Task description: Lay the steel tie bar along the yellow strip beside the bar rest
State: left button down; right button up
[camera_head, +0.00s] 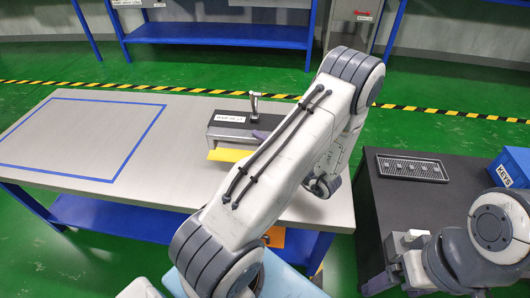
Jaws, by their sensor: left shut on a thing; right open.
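The yellow strip (228,155) lies on the grey table just in front of the bar rest (231,132), a grey box with a white label. A short upright metal post with a wider head (254,105) stands at the rest's right end. My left arm crosses the middle of the view and hides the right part of the strip and rest. Its wrist bends down over the table's right side; its jaws are hidden behind the forearm. I cannot make out the steel tie bar. My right gripper (384,284) is open at the lower right, over the dark bench's front, and appears empty.
The grey table (185,110) has a blue taped outline and is clear on its left. A dark bench (400,215) at right holds a black slotted tray (411,167) and a blue box labelled KEYS (514,167). A gap separates table and bench.

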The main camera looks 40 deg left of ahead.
pick_arm(q)
jog(key=shift+w+f, duration=0.7)
jog(key=shift+w, duration=0.35)
notch_tip(320, 180, down, 4)
jog(key=shift+r+b, duration=0.1)
jog(key=shift+b, duration=0.7)
jog(key=c, duration=0.7)
grip_release()
